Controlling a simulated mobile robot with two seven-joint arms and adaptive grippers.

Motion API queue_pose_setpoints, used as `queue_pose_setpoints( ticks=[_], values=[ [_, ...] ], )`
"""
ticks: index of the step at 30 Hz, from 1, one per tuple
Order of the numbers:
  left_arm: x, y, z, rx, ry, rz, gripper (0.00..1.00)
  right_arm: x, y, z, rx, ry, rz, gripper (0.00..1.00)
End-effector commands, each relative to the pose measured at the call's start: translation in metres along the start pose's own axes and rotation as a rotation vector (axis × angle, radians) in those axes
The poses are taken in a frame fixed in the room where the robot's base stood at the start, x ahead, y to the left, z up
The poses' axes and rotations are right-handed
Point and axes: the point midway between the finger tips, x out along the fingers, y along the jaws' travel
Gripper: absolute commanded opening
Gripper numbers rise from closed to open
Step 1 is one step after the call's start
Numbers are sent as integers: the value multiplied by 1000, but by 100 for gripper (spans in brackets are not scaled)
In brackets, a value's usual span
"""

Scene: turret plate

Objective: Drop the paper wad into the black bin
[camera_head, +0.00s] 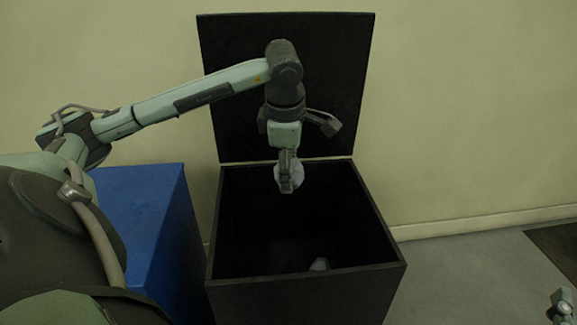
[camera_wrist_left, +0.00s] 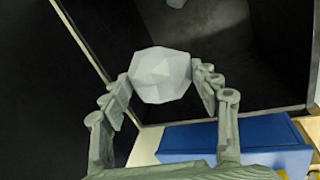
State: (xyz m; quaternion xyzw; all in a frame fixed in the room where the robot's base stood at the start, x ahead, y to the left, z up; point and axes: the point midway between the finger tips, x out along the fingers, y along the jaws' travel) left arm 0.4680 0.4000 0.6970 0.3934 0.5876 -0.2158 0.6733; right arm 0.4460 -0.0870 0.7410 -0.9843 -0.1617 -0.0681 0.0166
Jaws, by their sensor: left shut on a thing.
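A pale faceted paper wad (camera_wrist_left: 160,75) is pinched between the two fingers of my left gripper (camera_wrist_left: 162,88). In the head view, this gripper (camera_head: 286,183) points down over the open black bin (camera_head: 305,298), with the paper wad (camera_head: 298,175) partly hidden behind the fingers. The gripper is around the height of the bin's rim, toward its back edge. Another pale object (camera_head: 319,265) lies inside the bin on its dark floor. A grey-green piece at the lower right looks like part of my right gripper (camera_head: 563,303); its fingers are not clear.
The bin's black lid (camera_head: 235,85) stands open against the pale wall behind. A blue box (camera_head: 145,215) stands just left of the bin and also shows in the left wrist view (camera_wrist_left: 245,138). Grey floor (camera_head: 465,270) is free to the right.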

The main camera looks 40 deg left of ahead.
Motion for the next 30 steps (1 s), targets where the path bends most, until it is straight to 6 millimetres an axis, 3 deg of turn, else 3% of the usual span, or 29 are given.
queue_pose_setpoints(
  ticks=[12, 26, 27, 30],
  values=[
    [20, -6, 0, 0, 0, 1, 46, -5, -11, -51, 30, 283, -20, 40],
    [22, -6, 0, 0, 0, 1, 46, -8, -12, -62, 35, 340, -22, 40],
    [22, -6, 0, 0, 0, 1, 63, -8, -12, -62, 35, 340, -22, 40],
    [22, -6, 0, 0, 0, 0, 76, -8, -12, -62, 35, 340, -22, 40]
  ],
)
